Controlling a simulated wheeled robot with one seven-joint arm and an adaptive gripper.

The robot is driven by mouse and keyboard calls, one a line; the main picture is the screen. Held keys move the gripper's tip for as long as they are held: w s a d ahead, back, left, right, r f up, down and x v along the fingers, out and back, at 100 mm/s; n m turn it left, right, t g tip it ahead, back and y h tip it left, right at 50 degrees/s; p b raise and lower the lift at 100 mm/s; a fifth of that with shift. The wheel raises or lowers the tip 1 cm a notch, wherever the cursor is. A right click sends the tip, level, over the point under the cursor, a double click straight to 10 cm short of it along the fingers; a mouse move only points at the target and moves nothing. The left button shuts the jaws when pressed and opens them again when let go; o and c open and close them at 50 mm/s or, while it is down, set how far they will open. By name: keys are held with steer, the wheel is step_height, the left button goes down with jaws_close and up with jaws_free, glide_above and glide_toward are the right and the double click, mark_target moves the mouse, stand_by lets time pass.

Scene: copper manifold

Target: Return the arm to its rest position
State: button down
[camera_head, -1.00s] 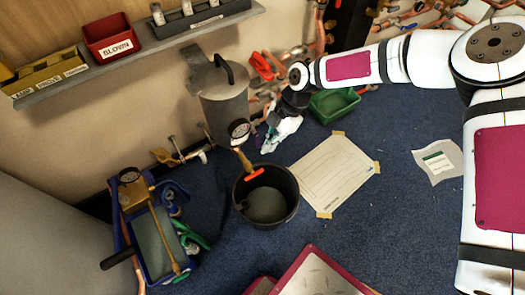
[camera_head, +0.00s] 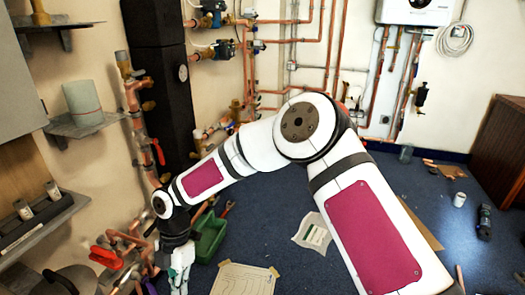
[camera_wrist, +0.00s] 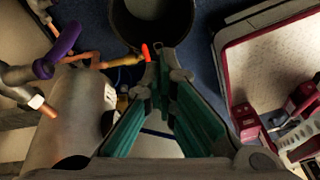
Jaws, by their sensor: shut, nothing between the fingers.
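My white arm with magenta panels reaches down and left across the head view. My gripper (camera_head: 179,268) hangs at its end near the lower edge, beside a green bin (camera_head: 209,237). In the wrist view my gripper (camera_wrist: 165,72) has its teal fingers converging at the tips, shut with nothing between them. Beyond the fingertips in that view are a black bucket (camera_wrist: 122,22) and an orange-tipped tool (camera_wrist: 133,59). The gap between them and the fingers cannot be told.
A grey metal cylinder (camera_wrist: 65,125) stands left of the fingers in the wrist view. A red-edged case (camera_wrist: 235,85) lies to the right. Copper pipes (camera_head: 137,115) and a dark column (camera_head: 160,80) stand left of my arm. Blue floor (camera_head: 420,190) is partly clear at right.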

steer(key=s+d+r+m+t+h, duration=0.25)
steer(key=d+r+m, duration=1.25)
steer(key=d+r, duration=1.15)
steer(key=s+d+r+m, duration=0.4)
steer(key=s+d+m, duration=0.4)
steer(key=s+d, duration=0.3)
steer(key=s+d+f+m+t+y, duration=0.1)
steer(key=s+d+m+t+y, duration=0.15)
steer(key=s+m, duration=0.65)
step_height(320, 180, up, 28)
steer(key=s+n+t+p, duration=0.1)
steer(key=t+p, duration=0.2)
steer(key=p, duration=2.3)
steer(key=shift+d+p, duration=0.35)
steer(key=shift+d, duration=0.1)
